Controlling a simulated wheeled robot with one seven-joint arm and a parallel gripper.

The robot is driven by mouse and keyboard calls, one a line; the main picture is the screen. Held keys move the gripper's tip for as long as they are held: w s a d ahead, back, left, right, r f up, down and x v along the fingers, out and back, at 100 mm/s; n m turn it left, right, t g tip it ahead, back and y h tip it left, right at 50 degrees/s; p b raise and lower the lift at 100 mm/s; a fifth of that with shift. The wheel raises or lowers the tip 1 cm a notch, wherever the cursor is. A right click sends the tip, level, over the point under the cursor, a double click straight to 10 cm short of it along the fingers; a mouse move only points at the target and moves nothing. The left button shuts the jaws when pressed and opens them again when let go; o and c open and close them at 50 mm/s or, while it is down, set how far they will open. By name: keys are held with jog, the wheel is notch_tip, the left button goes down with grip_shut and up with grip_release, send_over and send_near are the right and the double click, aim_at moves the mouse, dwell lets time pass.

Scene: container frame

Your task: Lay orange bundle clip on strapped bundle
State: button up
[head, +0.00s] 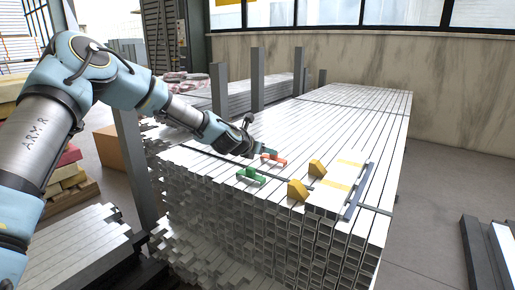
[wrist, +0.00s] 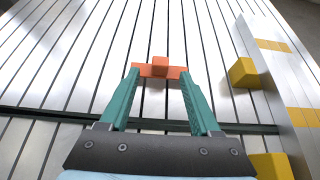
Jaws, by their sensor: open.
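The orange bundle clip (head: 273,159) lies on the top of the strapped bundle (head: 345,112), a stack of pale metal square tubes. In the wrist view the clip (wrist: 160,68), a flat bar with a raised block in its middle, sits between the tips of my gripper (wrist: 159,78). The two teal fingers are apart, one near each end of the clip; I cannot tell whether they touch it. In the head view my gripper (head: 252,153) is low over the bundle beside the clip, its fingers hard to make out. A dark strap (wrist: 45,114) crosses the tubes below the fingers.
A green clip (head: 250,176) lies nearer the bundle's front edge. Yellow wedge blocks (head: 317,168) (head: 298,191) stand to the right, beside a pale piece with yellow bands (head: 326,196) and a dark bar (head: 357,190). Upright posts (head: 258,80) stand behind left. The bundle's far top is clear.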

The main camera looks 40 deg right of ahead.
jog(key=v, duration=0.6)
jog(key=shift+a, duration=0.1)
jog(key=w+a+f+m+y, duration=0.1)
jog(key=w+a+m+y, duration=0.3)
jog(key=a, duration=0.7)
jog(key=s+a+f+m+y, duration=0.1)
jog(key=a+m, duration=0.5)
jog(key=a, duration=0.5)
jog(key=w+a+f+m+y, duration=0.1)
jog(key=w+a+m+y, duration=0.2)
jog(key=a, duration=0.8)
jog(key=s+a+r+m+y, duration=0.1)
jog(key=s+a+m, duration=0.3)
jog(key=a, duration=0.9)
jog(key=s+a+r+m+g+y, duration=0.1)
jog(key=s+a+m, duration=0.4)
jog(key=a, duration=0.8)
jog(key=s+r+y, duration=0.1)
jog(key=s, duration=0.2)
jog(key=shift+s+g+y, duration=0.15)
jog(key=shift+g+y, duration=0.15)
notch_tip(320, 180, up, 24)
jog(key=p, duration=2.3)
jog(key=shift+f+p, duration=0.25)
jog(key=shift+p, duration=0.15)
